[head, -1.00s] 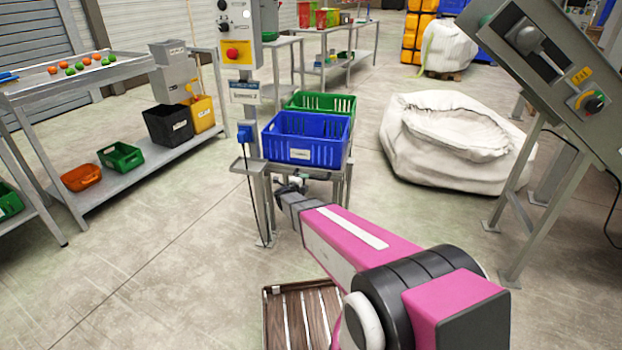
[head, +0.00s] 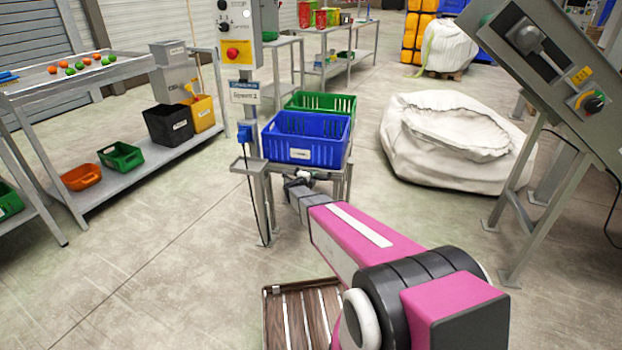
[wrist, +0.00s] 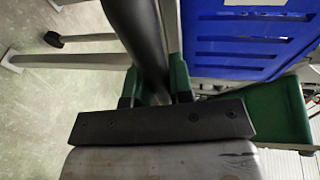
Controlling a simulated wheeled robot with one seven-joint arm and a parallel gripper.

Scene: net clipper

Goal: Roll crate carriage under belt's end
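The crate carriage (head: 347,186) is a grey metal frame with a blue crate (head: 300,150) on top and a green crate (head: 345,102) behind it. My gripper (head: 299,183) is low at the carriage's near side, below the blue crate. In the wrist view, my gripper's green fingers (wrist: 155,88) sit on both sides of a black round bar (wrist: 138,40) and appear shut on it. The blue crate (wrist: 245,45) also shows there, to the right. The fingertips are partly hidden. I cannot pick out the belt's end with certainty.
A control post (head: 241,55) with a red button stands close left of the crates. A white bulk bag (head: 455,145) lies to the right, beside a sloping grey machine (head: 550,70) on legs. A shelf table (head: 110,72) is at left. A slatted wooden crate (head: 300,310) is near me.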

